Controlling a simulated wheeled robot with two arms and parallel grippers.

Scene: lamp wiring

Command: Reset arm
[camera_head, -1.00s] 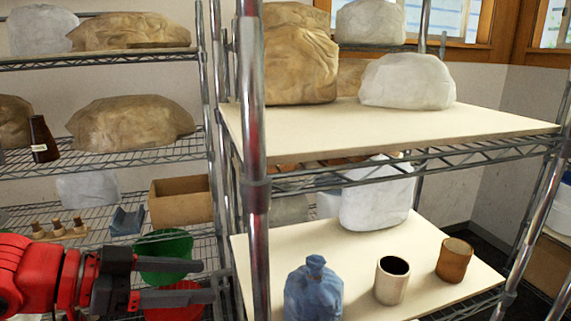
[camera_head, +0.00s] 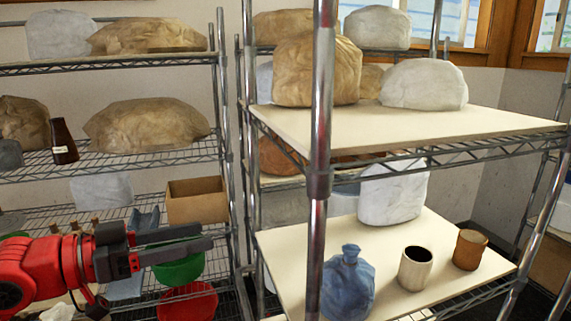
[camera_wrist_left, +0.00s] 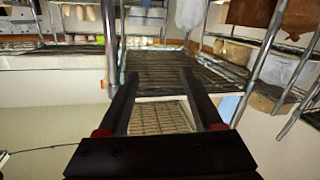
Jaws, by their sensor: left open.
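My left arm is red with a black gripper (camera_head: 204,237). It comes in from the lower left in the head view, in front of the left wire shelf. Its two fingers point right and stand apart with nothing between them. In the left wrist view the gripper (camera_wrist_left: 159,76) is also open and empty, with wire shelving beyond it. My right gripper is not in view.
A chrome post (camera_head: 319,150) stands right of the gripper. Green (camera_head: 180,268) and red (camera_head: 188,302) bowls lie behind and below it. A blue bottle (camera_head: 348,284), pale cup (camera_head: 415,268) and brown cup (camera_head: 469,249) stand on the lower right board.

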